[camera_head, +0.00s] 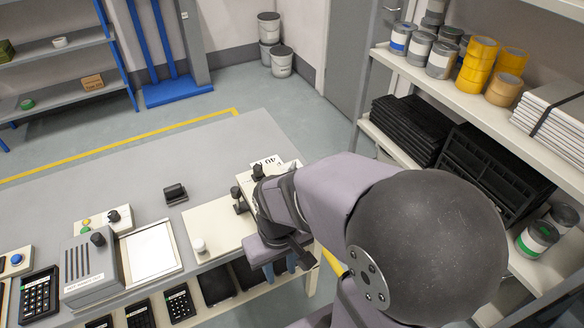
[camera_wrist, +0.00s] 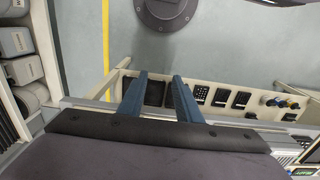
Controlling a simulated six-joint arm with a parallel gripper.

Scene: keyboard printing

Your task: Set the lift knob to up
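My gripper (camera_wrist: 158,80) shows two blue fingers held apart with nothing between them in the wrist view. In the head view its blue fingers (camera_head: 281,267) hang at the table's front edge, partly hidden by my arm. A cream panel (camera_head: 218,226) beside my gripper carries a small white knob (camera_head: 199,246) and dark knob-like parts (camera_head: 238,199) at its right edge. A black knob (camera_head: 114,215) sits on a small cream box, and another black knob (camera_head: 97,239) tops a grey slotted box. I cannot tell which is the lift knob; no setting is readable.
A black block (camera_head: 175,193) stands on the grey table (camera_head: 130,183). A framed white sheet (camera_head: 151,251) lies left of the cream panel. Several keypads (camera_head: 180,303) line the front. A loaded shelf (camera_head: 480,106) stands close at right. The table's back is clear.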

